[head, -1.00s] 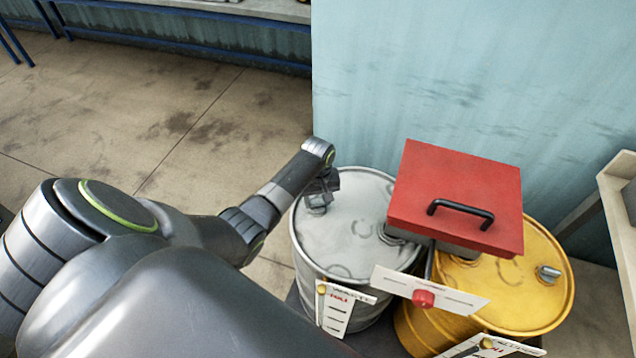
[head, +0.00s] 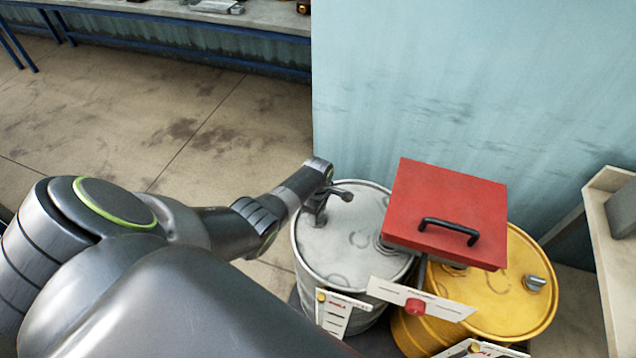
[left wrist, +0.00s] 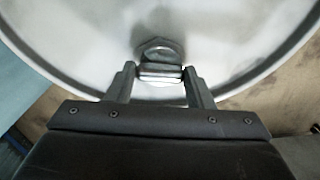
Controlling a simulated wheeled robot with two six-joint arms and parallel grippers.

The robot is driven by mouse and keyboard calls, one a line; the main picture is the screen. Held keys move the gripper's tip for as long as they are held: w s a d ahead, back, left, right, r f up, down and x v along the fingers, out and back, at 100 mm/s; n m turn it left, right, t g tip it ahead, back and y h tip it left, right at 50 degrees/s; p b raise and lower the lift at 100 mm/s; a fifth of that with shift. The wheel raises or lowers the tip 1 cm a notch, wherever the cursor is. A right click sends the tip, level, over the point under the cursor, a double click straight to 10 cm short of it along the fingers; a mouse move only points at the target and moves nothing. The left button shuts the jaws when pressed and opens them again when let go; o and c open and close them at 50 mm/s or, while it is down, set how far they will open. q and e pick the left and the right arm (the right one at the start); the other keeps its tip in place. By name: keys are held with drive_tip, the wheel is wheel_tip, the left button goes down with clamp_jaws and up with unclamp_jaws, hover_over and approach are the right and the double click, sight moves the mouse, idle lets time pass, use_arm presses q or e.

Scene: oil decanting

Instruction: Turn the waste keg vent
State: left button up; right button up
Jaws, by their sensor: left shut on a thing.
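The grey steel keg (head: 340,250) stands at the middle of the head view, with a pale, scuffed lid. Its small metal vent (left wrist: 160,52) sits near the lid's rim in the left wrist view. My left gripper (head: 325,205) is over the left part of this lid. In the left wrist view my left gripper (left wrist: 160,72) has one finger on each side of the vent and is shut on it. In the head view the gripper mostly covers the vent. The label writing is too small to tell which keg is for waste. My right gripper is not in view.
A yellow keg (head: 495,310) with its own metal vent (head: 535,283) stands to the right. A red box with a black handle (head: 445,205) sits over both kegs' inner edges. A white sign with a red knob (head: 415,307) is in front. A blue wall stands behind.

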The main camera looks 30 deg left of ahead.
use_arm(q)
drive_tip(key=shift+w+a+r+n, duration=0.1)
drive_tip(key=shift+n, duration=0.7)
drive_tip(key=o, duration=1)
drive_tip(key=shift+p, duration=0.3)
drive_tip(key=shift+r, duration=0.45)
wheel_tip(320, 180, up, 7)
drive_tip(key=shift+r+p, duration=0.1)
drive_tip(key=shift+p, duration=1.05)
wheel_tip(320, 180, up, 9)
